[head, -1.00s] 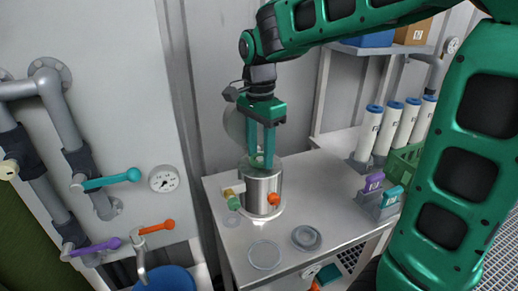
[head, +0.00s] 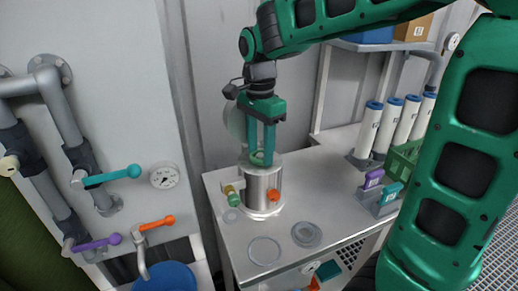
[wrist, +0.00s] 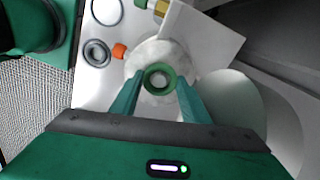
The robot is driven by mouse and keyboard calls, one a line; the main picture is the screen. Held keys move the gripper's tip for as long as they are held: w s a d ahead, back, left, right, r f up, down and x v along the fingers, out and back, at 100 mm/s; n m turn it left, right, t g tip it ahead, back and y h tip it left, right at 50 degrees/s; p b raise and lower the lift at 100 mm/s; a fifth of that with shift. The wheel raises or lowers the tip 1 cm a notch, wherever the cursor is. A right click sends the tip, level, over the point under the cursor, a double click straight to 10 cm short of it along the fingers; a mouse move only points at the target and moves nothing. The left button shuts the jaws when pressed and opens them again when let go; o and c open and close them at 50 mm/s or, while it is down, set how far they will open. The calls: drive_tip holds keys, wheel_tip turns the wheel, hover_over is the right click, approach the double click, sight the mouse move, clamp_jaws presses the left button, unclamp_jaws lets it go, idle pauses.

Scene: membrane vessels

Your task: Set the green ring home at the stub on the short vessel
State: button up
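The short vessel (head: 262,195) is a steel cylinder standing upright near the left side of the bench. It has an orange cap (head: 274,195) on its side, and its pale round top (wrist: 150,55) shows in the wrist view. The green ring (wrist: 159,67) lies between my fingertips, over that top, with a pale centre showing through it. My gripper (wrist: 159,80) points down and its two teal fingers close on the ring from both sides. In the head view my gripper (head: 263,158) is at the vessel's top. The stub cannot be told apart; whether the ring touches it is unclear.
A yellow and green valve (head: 233,194) sticks out left of the vessel. A grey washer (head: 306,234) and a thin clear ring (head: 265,251) lie in front. Purple and teal blocks (head: 380,190) and several white tubes (head: 385,130) stand to the right. The bench between is clear.

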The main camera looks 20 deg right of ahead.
sight(260, 154)
drive_tip(key=o, duration=0.4)
drive_tip(key=shift+s+f, duration=0.15)
drive_tip(key=shift+w+r, duration=0.25)
drive_tip(key=shift+r, duration=0.05)
wheel_tip(260, 154, up, 10)
drive_tip(key=shift+r, duration=0.2)
idle(0.3)
